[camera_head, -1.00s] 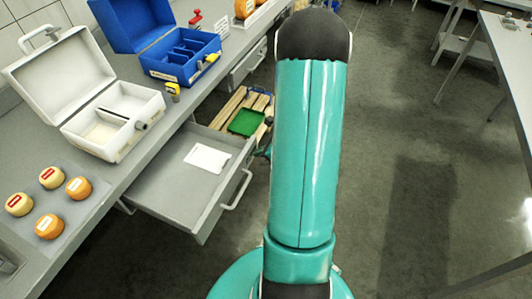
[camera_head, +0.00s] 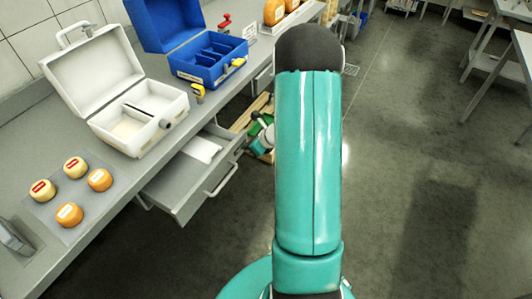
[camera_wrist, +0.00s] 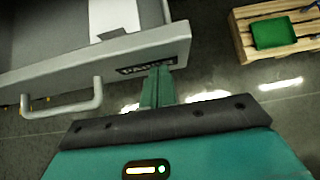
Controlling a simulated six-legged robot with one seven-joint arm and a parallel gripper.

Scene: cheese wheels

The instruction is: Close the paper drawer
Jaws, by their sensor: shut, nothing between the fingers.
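The paper drawer (camera_head: 176,207) is a grey drawer under the left bench, partly open, with a white sheet (camera_head: 202,149) lying inside. Its front panel (camera_wrist: 80,68) with a "PAPER" label (camera_wrist: 147,68) and a bar handle (camera_wrist: 62,105) show in the wrist view. My gripper (camera_wrist: 157,77) is shut and empty. Its fingertips are at the drawer front, over the label, to the right of the handle. I cannot tell for sure whether they touch it. In the head view my arm hides part of the scene right of the drawer.
The bench holds an open white case (camera_head: 138,121), an open blue case (camera_head: 200,52) and several cheese wheels on a mat (camera_head: 85,225). A wooden pallet with a green tray (camera_wrist: 273,33) stands on the floor beyond the drawer.

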